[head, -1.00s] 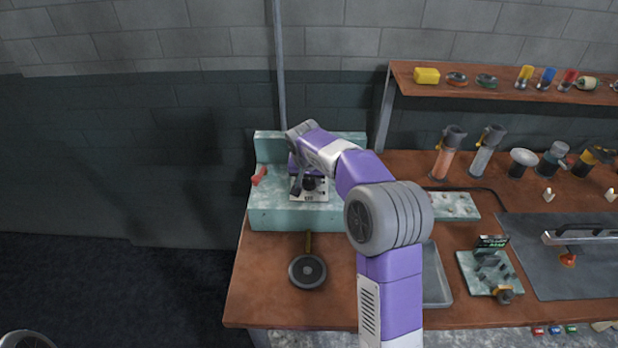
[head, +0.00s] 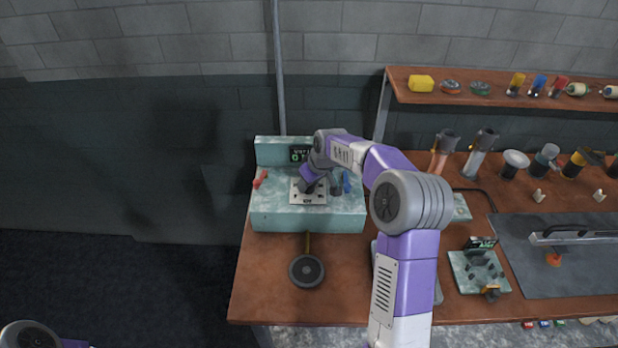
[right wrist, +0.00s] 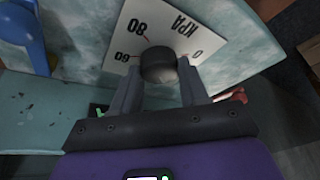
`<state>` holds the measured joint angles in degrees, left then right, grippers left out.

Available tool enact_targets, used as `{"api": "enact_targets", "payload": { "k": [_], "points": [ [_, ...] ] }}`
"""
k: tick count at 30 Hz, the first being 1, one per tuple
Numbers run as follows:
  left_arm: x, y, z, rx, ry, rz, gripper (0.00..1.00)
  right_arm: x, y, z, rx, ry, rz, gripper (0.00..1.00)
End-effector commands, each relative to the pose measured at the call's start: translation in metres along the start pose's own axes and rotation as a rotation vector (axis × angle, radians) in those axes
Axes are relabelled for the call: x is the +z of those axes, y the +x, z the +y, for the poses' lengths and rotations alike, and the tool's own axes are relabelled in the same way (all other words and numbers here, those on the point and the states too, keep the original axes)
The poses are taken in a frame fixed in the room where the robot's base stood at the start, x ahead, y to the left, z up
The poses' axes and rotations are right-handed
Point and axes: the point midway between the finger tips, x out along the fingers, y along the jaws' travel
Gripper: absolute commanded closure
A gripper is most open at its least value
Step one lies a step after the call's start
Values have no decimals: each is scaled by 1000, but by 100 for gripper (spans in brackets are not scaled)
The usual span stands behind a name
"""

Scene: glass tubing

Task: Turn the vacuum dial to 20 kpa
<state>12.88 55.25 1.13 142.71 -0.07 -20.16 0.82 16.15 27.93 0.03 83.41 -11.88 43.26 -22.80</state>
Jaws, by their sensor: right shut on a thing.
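The vacuum unit (head: 290,218) is a mottled teal block at the back left of the bench. A white scale plate (head: 318,199) on its top also shows in the right wrist view (right wrist: 195,42), with KPA, 80, 60 and 0 readable. The dark round dial knob (right wrist: 158,62) stands on the plate. My right gripper (right wrist: 160,80) is shut on the dial, one finger at each side; it also shows in the head view (head: 309,186). The knob's pointer cannot be made out. A small display (head: 300,155) has green characters too small to read. My left gripper is out of view.
A red lever (head: 260,178) and a blue lever (head: 346,182) flank the plate. A round black pedal-like disc (head: 306,271) lies in front of the unit. A smaller teal device (head: 475,275) stands right. A shelf (head: 500,101) with small objects hangs at the back.

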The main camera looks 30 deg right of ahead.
Motion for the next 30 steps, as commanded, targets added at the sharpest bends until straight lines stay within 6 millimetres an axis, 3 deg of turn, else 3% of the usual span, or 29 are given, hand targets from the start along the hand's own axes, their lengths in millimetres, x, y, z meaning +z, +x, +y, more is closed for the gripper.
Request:
{"api": "enact_targets", "payload": {
  "k": [12,28,29,30],
  "points": [
    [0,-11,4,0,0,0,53,0,0,2,-67,-165,-1,87],
    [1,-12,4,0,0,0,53,0,0,1,-75,-186,-2,87],
    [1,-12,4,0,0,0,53,0,0,1,-75,-186,-2,53],
    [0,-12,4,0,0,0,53,0,0,1,-75,-186,-2,47]
  ]
}}
